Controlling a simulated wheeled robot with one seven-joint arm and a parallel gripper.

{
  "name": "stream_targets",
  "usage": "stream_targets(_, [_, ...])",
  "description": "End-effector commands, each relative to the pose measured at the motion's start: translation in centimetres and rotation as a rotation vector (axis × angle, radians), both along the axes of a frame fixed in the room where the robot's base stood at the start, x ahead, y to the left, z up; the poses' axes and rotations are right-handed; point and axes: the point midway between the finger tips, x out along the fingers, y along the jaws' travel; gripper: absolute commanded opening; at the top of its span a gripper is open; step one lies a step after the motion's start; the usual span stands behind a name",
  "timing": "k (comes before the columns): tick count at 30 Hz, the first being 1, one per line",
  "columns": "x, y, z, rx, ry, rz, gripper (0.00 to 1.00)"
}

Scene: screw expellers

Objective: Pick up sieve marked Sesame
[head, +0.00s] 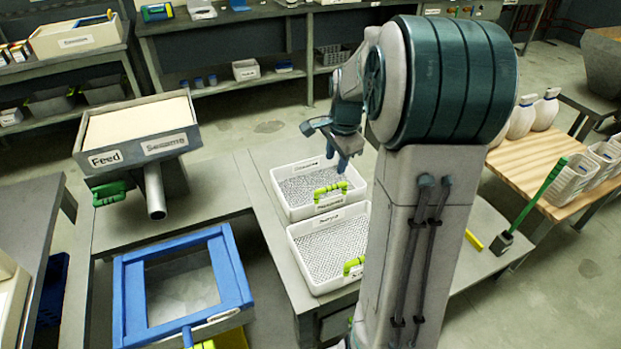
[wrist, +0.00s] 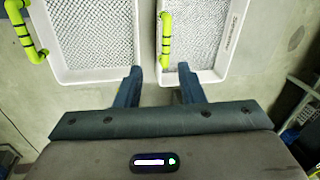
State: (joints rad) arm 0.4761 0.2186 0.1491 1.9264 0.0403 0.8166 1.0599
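Two white sieves with grey mesh and green handles sit side by side on the table. The far sieve (head: 283,207) has a small label on its back rim that looks like Sesame, but the text is blurred. The near sieve (head: 297,258) has labels too small to read surely. My gripper (head: 329,146) is open and empty above the back right part of the far sieve. In the wrist view, my open fingers (wrist: 160,86) point toward the edge of the right-hand sieve (wrist: 205,73), with its green handle (wrist: 166,38) just ahead. Contact cannot be told.
A feed hopper (head: 128,128) labelled Feed and Sesame stands left of the sieves. A blue-framed box (head: 237,262) is in front of it. White bins (head: 575,180) stand on a wooden table.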

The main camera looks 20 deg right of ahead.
Motion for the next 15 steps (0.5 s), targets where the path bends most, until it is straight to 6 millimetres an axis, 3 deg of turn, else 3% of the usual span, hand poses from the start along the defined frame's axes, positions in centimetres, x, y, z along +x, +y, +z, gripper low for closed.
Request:
stream_targets(3, [1.1,-1.4,-0.8,0.024,-0.002,-0.089,0.35])
stream_targets(8, [1.6,-1.8,-2.5,0.033,-0.001,-0.120,0.35])
stream_targets(15, [2.5,-1.7,-7.2,0.033,0.001,-0.117,0.35])
